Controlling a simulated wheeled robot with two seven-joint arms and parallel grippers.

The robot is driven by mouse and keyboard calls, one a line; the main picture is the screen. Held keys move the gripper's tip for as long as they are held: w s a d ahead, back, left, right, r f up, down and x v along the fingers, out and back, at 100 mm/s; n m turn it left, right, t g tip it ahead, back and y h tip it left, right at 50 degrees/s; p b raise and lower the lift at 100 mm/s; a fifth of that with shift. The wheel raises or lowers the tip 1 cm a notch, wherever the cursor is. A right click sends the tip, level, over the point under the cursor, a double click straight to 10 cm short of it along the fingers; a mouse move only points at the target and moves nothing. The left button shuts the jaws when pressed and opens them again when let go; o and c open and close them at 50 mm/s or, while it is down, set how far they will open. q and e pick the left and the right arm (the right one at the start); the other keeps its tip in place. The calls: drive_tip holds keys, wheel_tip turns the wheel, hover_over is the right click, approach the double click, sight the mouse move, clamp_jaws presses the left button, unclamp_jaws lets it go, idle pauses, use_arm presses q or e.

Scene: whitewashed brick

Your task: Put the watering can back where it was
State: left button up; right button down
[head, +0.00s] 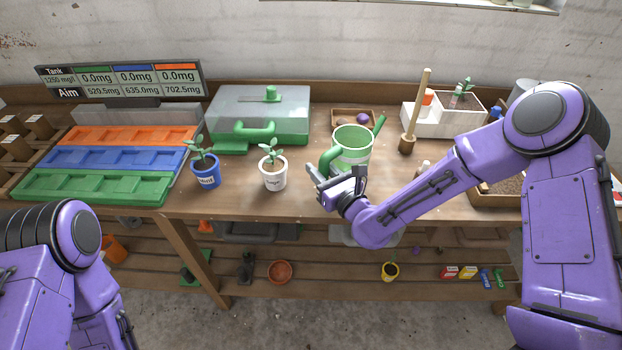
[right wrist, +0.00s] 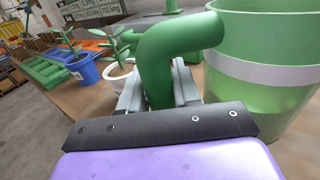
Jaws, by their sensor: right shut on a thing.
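The green watering can (head: 352,149) with a pale band stands upright at the middle of the workbench in the head view. Its handle is on the left and its spout points to the upper right. My right gripper (head: 330,187) is shut on the can's green handle, which also shows between the fingers in the right wrist view (right wrist: 160,75). The can's body fills the right of that view. I cannot tell whether its base touches the bench. My left arm shows at the lower left of the head view, but its gripper is out of frame.
A white pot (head: 273,177) and a blue pot (head: 205,172) with seedlings stand left of the can. A lidded green box (head: 290,110) is behind them. A small wooden tray (head: 342,114) lies behind the can. A wooden dibber (head: 409,135) and white planter (head: 428,122) are to the right.

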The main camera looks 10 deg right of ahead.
wheel_tip(320, 180, down, 4)
drive_tip(key=b, duration=0.3)
drive_tip(key=shift+w+a, duration=0.1)
drive_tip(key=shift+w, duration=0.05)
drive_tip(key=shift+w+r, duration=0.1)
drive_tip(key=shift+w, duration=0.1)
drive_tip(key=shift+s, duration=0.2)
drive_tip(key=c, duration=1)
unclamp_jaws()
drive_tip(key=shift+c, duration=0.2)
drive_tip(key=shift+o, duration=1.2)
drive_tip(key=shift+s+r, duration=0.1)
drive_tip(key=shift+s, duration=0.05)
drive_tip(key=b+v, duration=0.2)
drive_tip(key=v, duration=0.9)
drive_tip(key=shift+s, duration=0.3)
